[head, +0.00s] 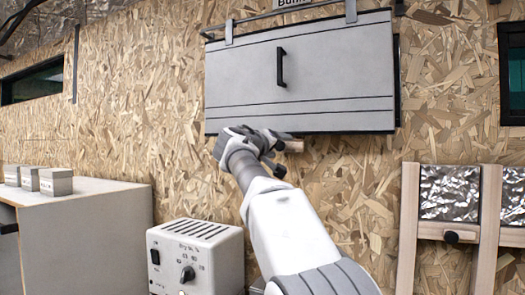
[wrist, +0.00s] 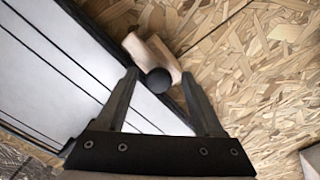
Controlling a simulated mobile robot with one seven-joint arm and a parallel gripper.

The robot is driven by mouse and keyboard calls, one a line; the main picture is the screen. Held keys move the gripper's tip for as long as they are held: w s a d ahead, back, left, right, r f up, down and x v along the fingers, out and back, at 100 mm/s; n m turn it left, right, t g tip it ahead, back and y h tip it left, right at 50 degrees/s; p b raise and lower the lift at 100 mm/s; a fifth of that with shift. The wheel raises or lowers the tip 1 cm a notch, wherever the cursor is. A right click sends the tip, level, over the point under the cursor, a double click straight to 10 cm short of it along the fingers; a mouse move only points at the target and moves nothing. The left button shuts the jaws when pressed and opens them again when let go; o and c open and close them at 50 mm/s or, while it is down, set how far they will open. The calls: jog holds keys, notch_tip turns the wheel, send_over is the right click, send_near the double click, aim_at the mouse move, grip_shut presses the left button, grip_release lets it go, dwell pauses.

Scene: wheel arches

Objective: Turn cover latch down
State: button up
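The grey cover (head: 300,75) hangs on the wall with a black handle at its upper middle. The cover latch (head: 293,146), a pale wooden piece, shows at the cover's lower edge, partly hidden behind my gripper (head: 274,158). In the wrist view the latch (wrist: 150,50) lies across the edge of the cover (wrist: 50,75) and carries a round black knob (wrist: 158,80). My gripper (wrist: 160,75) is open, with one finger on each side of the knob and gaps showing. I cannot tell whether the fingers are level with the knob in depth.
A white box with a dial (head: 195,260) stands below, left of my arm. A cabinet (head: 95,215) with several small grey blocks is at the left. A wooden frame with foil panels (head: 450,195) is at the right. The wall around the latch is clear.

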jog(key=b+v, duration=0.4)
jog(key=v, duration=1.2)
jog(key=shift+f, duration=0.1)
jog(key=s+d+f+m+g+y+p, duration=0.1)
jog(key=s+d+f+g+p, duration=0.2)
jog(key=s+d+f, duration=0.35)
jog(key=s+d+f+g+y+p, duration=0.2)
jog(key=s+d+f+g, duration=0.15)
jog(key=d+f, duration=0.6)
jog(key=s+d+f+m+g+y+p, duration=0.1)
jog(key=s+d+f+g+y+p, duration=0.1)
jog(key=s+f, duration=0.5)
jog(key=s+d+f+m+g+y+p, duration=0.1)
jog(key=s+f, duration=0.6)
jog(key=s, duration=0.7)
jog(key=shift+d+f+m+g+y+p, duration=0.2)
jog(key=shift+d+m+g+y+p, duration=0.2)
jog(key=shift+d+m+g+p, duration=0.5)
